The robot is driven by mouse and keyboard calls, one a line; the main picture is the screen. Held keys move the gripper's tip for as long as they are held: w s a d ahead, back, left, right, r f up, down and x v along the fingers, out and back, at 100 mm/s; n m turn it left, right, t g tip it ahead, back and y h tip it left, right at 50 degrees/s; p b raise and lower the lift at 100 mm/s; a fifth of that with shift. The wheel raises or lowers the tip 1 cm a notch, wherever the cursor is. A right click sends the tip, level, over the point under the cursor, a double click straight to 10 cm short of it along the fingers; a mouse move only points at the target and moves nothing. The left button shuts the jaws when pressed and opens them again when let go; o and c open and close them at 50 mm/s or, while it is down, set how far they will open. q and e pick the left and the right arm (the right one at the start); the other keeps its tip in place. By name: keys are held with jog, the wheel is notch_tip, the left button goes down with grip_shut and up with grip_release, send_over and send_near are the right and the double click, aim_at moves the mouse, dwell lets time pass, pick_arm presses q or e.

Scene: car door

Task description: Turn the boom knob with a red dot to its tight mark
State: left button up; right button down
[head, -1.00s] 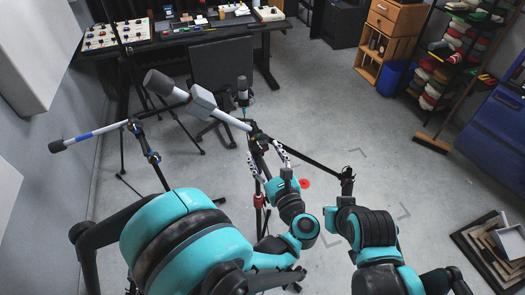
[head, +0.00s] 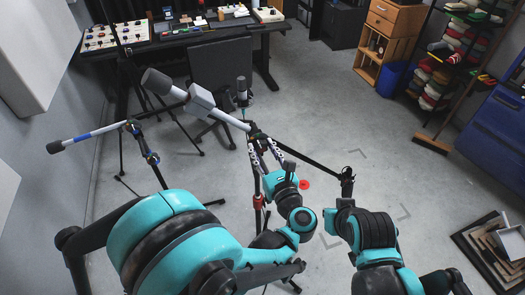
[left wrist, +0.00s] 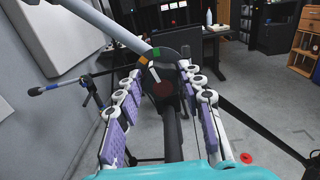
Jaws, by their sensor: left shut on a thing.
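A microphone boom with a pale tube and a grey foam-covered microphone (head: 157,82) slopes down to a stand joint in the middle of the head view. In the left wrist view, the boom knob (left wrist: 165,88) at that joint has a dark red dot on its face. Behind it is a dark dial (left wrist: 178,58) with green and orange marks and a white pointer. My left gripper (head: 263,141) is at the joint, its fingers closed in on both sides of the knob; it also shows in the left wrist view (left wrist: 163,84).
Another stand with a blue-banded boom (head: 92,137) is at the left. A chair (head: 222,68) and a desk with mixers are behind. A red disc (head: 304,184) shows low beside my left wrist. Wooden frames (head: 498,248) lie at the right; the floor between is fairly clear.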

pick_arm(q)
jog(key=m, duration=0.3)
jog(key=shift+m+b, duration=0.3)
jog(key=shift+b, duration=0.05)
jog(key=o, duration=1.2)
jog(key=shift+c, duration=0.2)
notch_tip(320, 180, up, 10)
jog(key=shift+d, duration=0.1)
